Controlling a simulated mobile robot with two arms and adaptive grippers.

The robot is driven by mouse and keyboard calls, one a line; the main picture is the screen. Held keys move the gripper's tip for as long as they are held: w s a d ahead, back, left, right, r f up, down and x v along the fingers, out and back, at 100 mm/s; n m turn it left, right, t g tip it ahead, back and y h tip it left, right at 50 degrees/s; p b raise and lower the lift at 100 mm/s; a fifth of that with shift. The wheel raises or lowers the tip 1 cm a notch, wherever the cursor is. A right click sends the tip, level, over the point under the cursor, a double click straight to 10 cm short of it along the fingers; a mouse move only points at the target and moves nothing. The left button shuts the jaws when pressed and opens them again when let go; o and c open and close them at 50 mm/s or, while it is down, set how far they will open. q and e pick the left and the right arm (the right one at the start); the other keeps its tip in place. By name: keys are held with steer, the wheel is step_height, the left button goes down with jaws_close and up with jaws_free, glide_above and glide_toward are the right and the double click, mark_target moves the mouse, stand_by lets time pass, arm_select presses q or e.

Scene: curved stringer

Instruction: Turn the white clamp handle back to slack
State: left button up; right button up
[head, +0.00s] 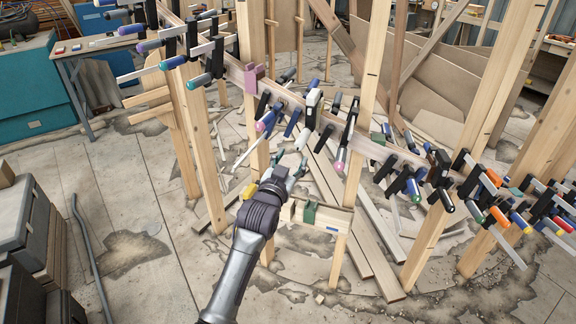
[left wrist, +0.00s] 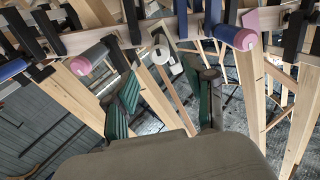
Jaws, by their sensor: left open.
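The white clamp handle (head: 313,103) hangs from the curved wooden stringer near the middle of the head view. In the left wrist view a white handle end (left wrist: 161,53) shows beyond and between my finger pads. My left gripper (head: 289,166) is open and empty, below and slightly left of the white handle in the head view. Its green-padded fingers also show in the left wrist view (left wrist: 163,88), spread apart with a clear gap. The gripper appears apart from the handle. My right gripper is not in view.
Several clamps with pink, blue and black handles crowd the stringer (head: 371,148) on both sides. A wooden post (head: 352,120) stands right of the white handle. A low wooden crosspiece with a green block (head: 310,212) lies below my gripper. Boards lie on the floor.

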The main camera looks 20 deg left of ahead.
arm_select(q)
steer(key=shift+s, duration=1.2)
steer(key=shift+s+p, duration=0.55)
steer(key=shift+s, duration=0.3)
steer(key=shift+w+f, duration=0.1)
